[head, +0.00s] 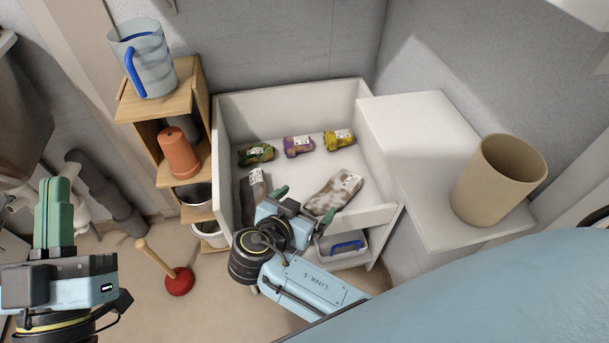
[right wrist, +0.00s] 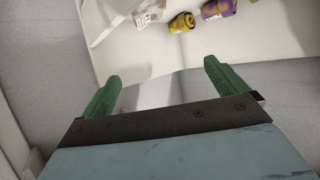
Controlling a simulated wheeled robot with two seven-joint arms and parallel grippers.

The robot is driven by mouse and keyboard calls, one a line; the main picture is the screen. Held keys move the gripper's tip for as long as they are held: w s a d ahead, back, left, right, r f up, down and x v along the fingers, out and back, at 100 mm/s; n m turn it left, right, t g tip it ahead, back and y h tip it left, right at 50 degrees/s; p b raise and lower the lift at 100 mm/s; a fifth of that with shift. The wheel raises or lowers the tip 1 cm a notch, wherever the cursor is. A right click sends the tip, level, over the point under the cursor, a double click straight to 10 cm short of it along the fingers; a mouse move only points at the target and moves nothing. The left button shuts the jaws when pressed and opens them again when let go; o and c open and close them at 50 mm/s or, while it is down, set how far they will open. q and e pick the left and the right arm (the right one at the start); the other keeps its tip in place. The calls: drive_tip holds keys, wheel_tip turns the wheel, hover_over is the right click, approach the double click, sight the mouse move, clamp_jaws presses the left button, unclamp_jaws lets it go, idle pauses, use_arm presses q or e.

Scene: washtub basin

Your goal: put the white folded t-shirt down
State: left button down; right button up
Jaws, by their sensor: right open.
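No plainly white folded t-shirt can be made out. A pale, brown-blotched folded cloth (head: 333,195) with a white tag lies in the white open-topped box unit (head: 290,94), on the right near its front. Its tagged end also seems to show at the top of the right wrist view (right wrist: 150,14). My right gripper (head: 292,199) is over the front of the unit, left of this cloth. In the right wrist view its green fingers (right wrist: 162,76) are wide apart with nothing between them. My left gripper (head: 55,205) is at the far left, away from the unit, its finger gap unclear.
A grey tagged cloth (head: 254,188) and rolled green (head: 257,153), purple (head: 297,146) and yellow (head: 339,139) cloths lie in the unit. A wooden shelf (head: 160,104) holds a jug (head: 152,58) and pots. A tan bin (head: 498,180) stands right; a plunger (head: 179,281) is on the floor.

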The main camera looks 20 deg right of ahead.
drive_tip(key=a+n+t+y, duration=0.1)
drive_tip(key=n+y, duration=0.1)
drive_tip(key=w+a+f+n+t+y, duration=0.1)
drive_tip(key=y, duration=0.1)
drive_tip(key=shift+w+n, duration=0.2)
drive_tip(key=shift+n, duration=0.2)
drive_tip(key=a+n+y, duration=0.1)
drive_tip(key=a+r+n+t+y, duration=0.1)
drive_tip(key=y, duration=0.1)
drive_tip(key=shift+w+r, duration=0.25)
drive_tip(key=shift+w, duration=0.1)
drive_tip(key=s+r+n+t+y, duration=0.4)
drive_tip(key=r+t+y, duration=0.1)
drive_tip(key=r, duration=0.9)
drive_tip(key=s+r+n+t+y, duration=0.3)
drive_tip(key=r+t, duration=0.4)
drive_tip(key=r, duration=0.7)
drive_tip(key=shift+s+d+n+y, duration=0.35)
drive_tip(key=shift+n+y, duration=0.25)
drive_tip(key=shift+y, duration=0.4)
